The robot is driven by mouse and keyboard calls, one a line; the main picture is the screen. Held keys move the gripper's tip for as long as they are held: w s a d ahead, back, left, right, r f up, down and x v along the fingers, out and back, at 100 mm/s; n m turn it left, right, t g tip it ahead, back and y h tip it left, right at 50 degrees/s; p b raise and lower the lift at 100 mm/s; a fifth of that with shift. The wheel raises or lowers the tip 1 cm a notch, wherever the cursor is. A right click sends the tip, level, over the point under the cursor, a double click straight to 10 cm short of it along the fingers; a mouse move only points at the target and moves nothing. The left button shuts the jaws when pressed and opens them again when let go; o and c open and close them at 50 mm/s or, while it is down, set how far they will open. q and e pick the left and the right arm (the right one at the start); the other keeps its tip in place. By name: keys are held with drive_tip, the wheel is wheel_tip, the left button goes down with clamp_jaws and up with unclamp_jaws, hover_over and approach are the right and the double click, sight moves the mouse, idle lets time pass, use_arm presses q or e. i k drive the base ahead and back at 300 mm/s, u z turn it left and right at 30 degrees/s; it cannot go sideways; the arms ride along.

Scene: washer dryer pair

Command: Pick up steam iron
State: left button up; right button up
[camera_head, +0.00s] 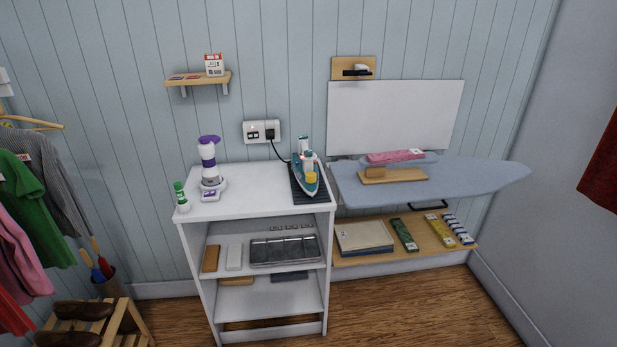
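The steam iron (301,172), teal and white with a yellow part, is on top of the white shelf unit (248,183), toward its right side. It rests on a dark ribbed mat (309,196). A black cord runs from behind it to the wall socket (262,132). Neither of my grippers is in the head view.
A purple and white steamer (209,165) and a green bottle (181,197) stand on the unit's left side. The blue ironing board (470,177), bearing a wooden block and pink cloth, extends right. Clothes hang at left. The unit's top centre and the floor in front are clear.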

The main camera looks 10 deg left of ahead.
sight(306, 165)
drive_tip(key=z, duration=0.6)
drive_tip(key=i, duration=1.4)
drive_tip(key=u, duration=0.3)
